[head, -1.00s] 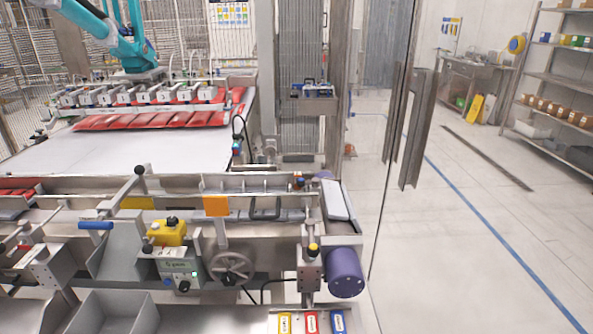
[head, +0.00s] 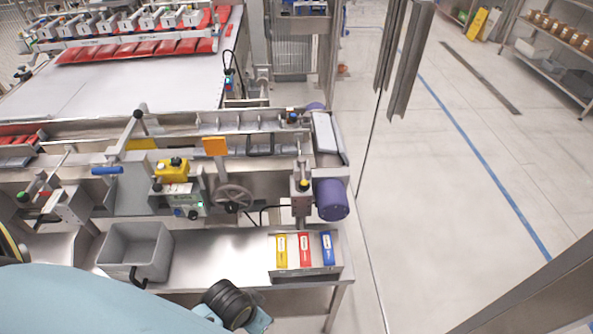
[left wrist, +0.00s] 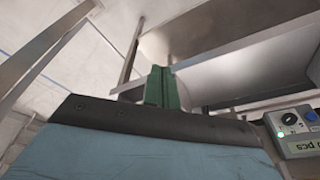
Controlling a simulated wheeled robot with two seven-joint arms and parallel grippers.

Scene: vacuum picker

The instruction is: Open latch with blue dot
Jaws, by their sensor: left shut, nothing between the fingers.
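A small knob with a dark blue top (head: 292,116) stands on the upper rail of the steel machine in the head view. Another latch-like post (head: 304,184) has a yellow top, and one at the far left (head: 22,197) has a green top. My left arm crosses the bottom left of the head view, below and in front of the machine. My left gripper shows in the left wrist view (left wrist: 161,86), its green fingers shut together and empty, apart from the knobs. My right gripper is not in view.
A grey bin (head: 135,246) and a panel with yellow, red and blue labels (head: 304,252) are on the steel shelf (head: 222,248).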

